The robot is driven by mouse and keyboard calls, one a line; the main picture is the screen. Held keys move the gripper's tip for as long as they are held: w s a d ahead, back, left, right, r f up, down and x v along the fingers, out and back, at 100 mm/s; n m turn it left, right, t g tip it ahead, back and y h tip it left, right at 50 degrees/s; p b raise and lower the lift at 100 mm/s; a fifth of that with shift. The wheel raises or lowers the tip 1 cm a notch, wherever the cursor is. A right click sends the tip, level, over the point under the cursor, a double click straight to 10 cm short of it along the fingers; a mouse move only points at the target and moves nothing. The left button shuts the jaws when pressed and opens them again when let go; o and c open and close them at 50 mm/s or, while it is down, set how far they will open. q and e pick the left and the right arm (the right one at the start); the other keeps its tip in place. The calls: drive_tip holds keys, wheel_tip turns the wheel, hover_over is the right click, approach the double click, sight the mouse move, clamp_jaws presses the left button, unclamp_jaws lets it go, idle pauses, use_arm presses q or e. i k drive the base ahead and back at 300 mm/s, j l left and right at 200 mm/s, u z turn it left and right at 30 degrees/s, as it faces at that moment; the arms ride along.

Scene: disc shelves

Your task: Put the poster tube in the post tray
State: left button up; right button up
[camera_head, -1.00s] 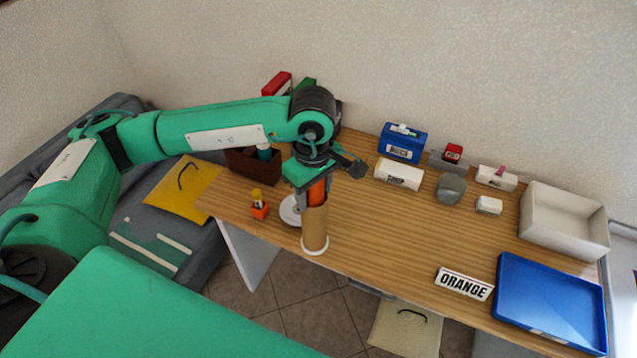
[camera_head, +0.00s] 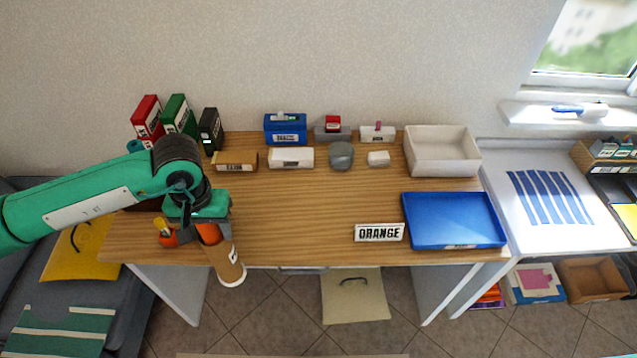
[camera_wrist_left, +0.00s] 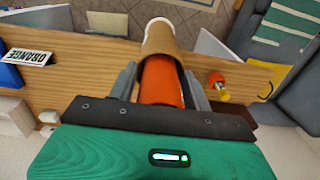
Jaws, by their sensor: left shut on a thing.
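The poster tube (camera_head: 226,263) is a brown cardboard tube with an orange upper part and a white end. My left gripper (camera_head: 207,226) is shut on its orange part, and the tube hangs slightly tilted at the desk's front edge. In the left wrist view the tube (camera_wrist_left: 161,45) runs between the two fingers (camera_wrist_left: 160,85). A shallow blue tray (camera_head: 453,220) lies at the desk's front right. A pale open box (camera_head: 443,152) stands behind it. No readable label shows which is the post tray. My right gripper is out of view.
An ORANGE sign (camera_head: 380,233) stands left of the blue tray. Several small boxes, a blue box (camera_head: 286,129) and a grey stone-like object (camera_head: 341,155) line the back. Binders (camera_head: 179,115) stand at the back left. The desk's middle (camera_head: 300,210) is clear.

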sight(423, 222)
drive_tip(key=z, duration=2.4)
drive_tip(key=j+z, duration=0.1)
drive_tip(key=j, duration=0.3)
drive_tip(key=k+j+z, duration=0.15)
drive_tip(key=j, duration=0.25)
drive_tip(key=k+j+z, duration=0.1)
drive_tip(key=j, duration=0.25)
drive_tip(key=k+j+z, duration=0.1)
drive_tip(key=j, duration=0.3)
